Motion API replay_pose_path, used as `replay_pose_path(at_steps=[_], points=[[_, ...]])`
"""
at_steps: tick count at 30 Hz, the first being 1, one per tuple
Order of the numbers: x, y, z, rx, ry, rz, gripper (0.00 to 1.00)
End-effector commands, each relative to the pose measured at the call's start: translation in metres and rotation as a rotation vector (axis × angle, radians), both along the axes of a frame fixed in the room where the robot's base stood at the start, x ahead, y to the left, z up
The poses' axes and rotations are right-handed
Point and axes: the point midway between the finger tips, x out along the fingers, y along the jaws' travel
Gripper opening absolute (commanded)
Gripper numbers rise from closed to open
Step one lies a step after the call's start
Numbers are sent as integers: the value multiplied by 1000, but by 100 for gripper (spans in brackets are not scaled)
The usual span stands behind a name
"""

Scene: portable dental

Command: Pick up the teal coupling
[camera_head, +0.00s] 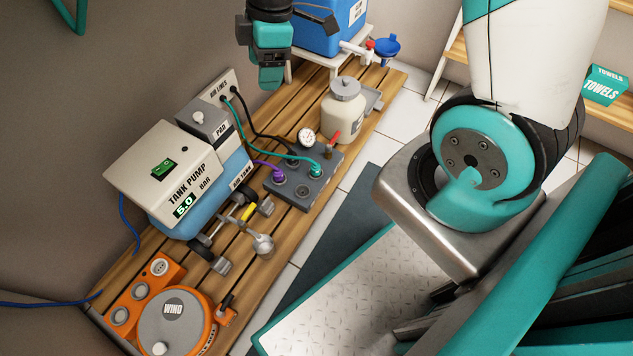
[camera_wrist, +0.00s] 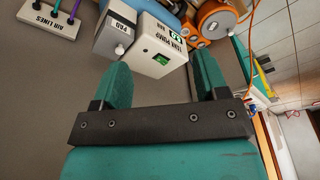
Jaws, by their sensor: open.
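The teal coupling (camera_head: 315,172) sits at the end of a teal hose, on the right part of a dark grey block (camera_head: 303,198) with several ports. The hose runs to the AIR LINES plate (camera_head: 216,88) on the wall side. My gripper (camera_head: 270,78) hangs high at the top centre, behind and apart from the block. In the wrist view my gripper (camera_wrist: 163,68) shows two teal fingers spread apart with nothing between them. Hoses enter the AIR LINES plate (camera_wrist: 50,25) there, but the coupling is not in that view.
A purple coupling (camera_head: 278,175) and a gauge (camera_head: 306,137) are close by on the block. The tank pump (camera_head: 150,165) stands left, a cream jar (camera_head: 343,110) behind, and metal fittings (camera_head: 260,243) in front. An orange WIND unit (camera_head: 180,325) is at the near end.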

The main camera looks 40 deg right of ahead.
Motion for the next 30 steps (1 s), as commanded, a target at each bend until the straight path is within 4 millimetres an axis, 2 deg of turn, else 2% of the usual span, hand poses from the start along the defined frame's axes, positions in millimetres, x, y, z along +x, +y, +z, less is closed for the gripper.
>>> replay_pose_path(at_steps=[1, 2, 3, 6, 9, 12, 15, 20, 27, 30], points=[[14, -21, -72, -32, 1, 73, 67], [21, -32, -99, -52, -7, 129, 67], [29, -48, -134, -80, -14, 202, 67], [39, -84, -213, -138, -22, 373, 67], [40, -111, -272, -179, -18, 513, 67], [37, -128, -309, -204, -12, 611, 67], [36, -136, -328, -217, -9, 663, 67], [34, -138, -357, -219, -7, 682, 67], [34, -138, -414, -218, -7, 681, 67], [35, -138, -432, -218, -8, 680, 67]])
